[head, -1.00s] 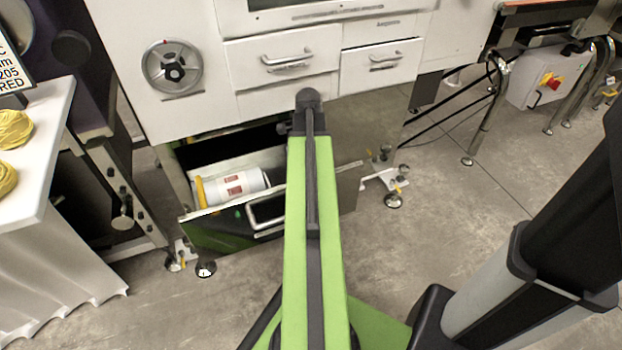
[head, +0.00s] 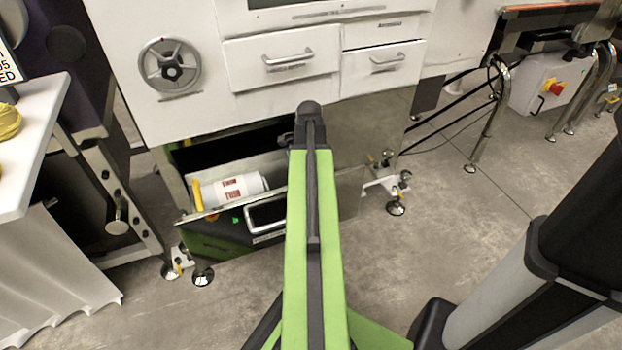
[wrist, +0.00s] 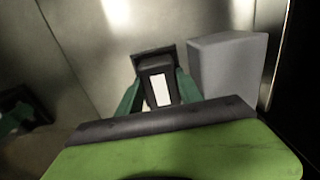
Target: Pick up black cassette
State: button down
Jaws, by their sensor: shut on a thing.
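The black cassette (wrist: 156,66) has a white label and shows at the middle of the wrist view. My gripper (wrist: 158,90) has a green finger on each side of it and is shut on it. Its dark end lies against a darker panel or piece behind; I cannot tell whether the two are touching. In the head view my arm hides the gripper and the cassette.
A grey box (wrist: 228,65) stands close to the right of the cassette. In the head view a low drawer (head: 225,238) is open, with a white canister (head: 237,188) in it. Closed drawers (head: 284,62) are above. A white table (head: 35,135) is at left.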

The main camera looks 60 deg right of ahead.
notch_tip(320, 180, up, 10)
jog(key=p, duration=1)
jog(key=shift+r, duration=0.15)
